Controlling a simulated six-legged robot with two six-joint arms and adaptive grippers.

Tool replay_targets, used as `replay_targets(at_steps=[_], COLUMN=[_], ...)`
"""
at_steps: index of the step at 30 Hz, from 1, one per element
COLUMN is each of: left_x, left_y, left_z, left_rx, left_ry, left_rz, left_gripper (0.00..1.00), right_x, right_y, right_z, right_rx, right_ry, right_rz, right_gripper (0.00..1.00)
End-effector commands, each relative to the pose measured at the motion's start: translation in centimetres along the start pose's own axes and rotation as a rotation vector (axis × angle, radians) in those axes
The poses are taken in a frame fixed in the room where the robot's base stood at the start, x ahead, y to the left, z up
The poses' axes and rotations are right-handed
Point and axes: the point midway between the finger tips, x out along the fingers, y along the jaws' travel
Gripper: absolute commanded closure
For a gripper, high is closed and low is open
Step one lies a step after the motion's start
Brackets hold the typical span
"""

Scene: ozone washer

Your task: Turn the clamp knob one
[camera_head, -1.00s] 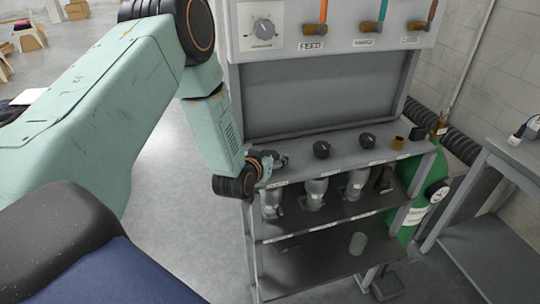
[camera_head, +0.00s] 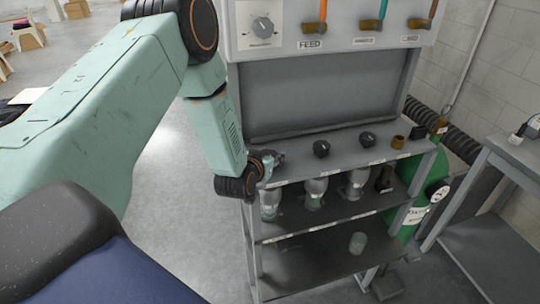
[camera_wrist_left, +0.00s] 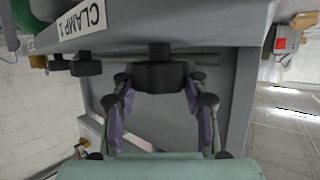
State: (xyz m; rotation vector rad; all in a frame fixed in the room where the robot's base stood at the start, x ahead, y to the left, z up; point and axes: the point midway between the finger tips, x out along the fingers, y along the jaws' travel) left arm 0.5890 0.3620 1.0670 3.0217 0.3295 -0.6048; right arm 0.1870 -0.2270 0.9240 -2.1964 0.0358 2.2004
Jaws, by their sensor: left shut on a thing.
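In the head view my left gripper (camera_head: 271,160) is at the left end of the knob shelf (camera_head: 345,146) and largely hides the knob. Two more black knobs, the middle one (camera_head: 321,148) and the right one (camera_head: 367,139), stand free. My right gripper is not in view.
Glass vessels (camera_head: 315,191) stand on the shelf below. The upper panel carries a dial (camera_head: 263,28) and valves with coloured handles. A green cylinder (camera_head: 428,192) and a grey side table (camera_head: 515,150) are on the right. Open floor lies left of the rack.

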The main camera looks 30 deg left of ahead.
Motion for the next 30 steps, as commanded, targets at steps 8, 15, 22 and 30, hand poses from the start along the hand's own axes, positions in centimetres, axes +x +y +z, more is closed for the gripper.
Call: replay_targets(at_steps=[8,15,22,30], left_x=[0.1,0.1,0.1,0.1], left_y=[0.2,0.3,0.4,0.4], left_z=[0.1,0.1,0.0,0.0], left_rx=[-0.049,-0.121,-0.193,-0.278], left_ry=[0.003,0.003,0.004,0.003], left_rz=[-0.126,-0.298,-0.468,-0.668], left_gripper=[0.87,0.87,0.87,0.87], right_x=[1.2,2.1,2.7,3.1], right_y=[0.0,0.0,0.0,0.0], right_z=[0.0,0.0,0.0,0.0], right_rx=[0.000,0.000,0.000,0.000], right_ry=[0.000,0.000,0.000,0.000], right_rz=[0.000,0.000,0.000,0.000], right_gripper=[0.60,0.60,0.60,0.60])
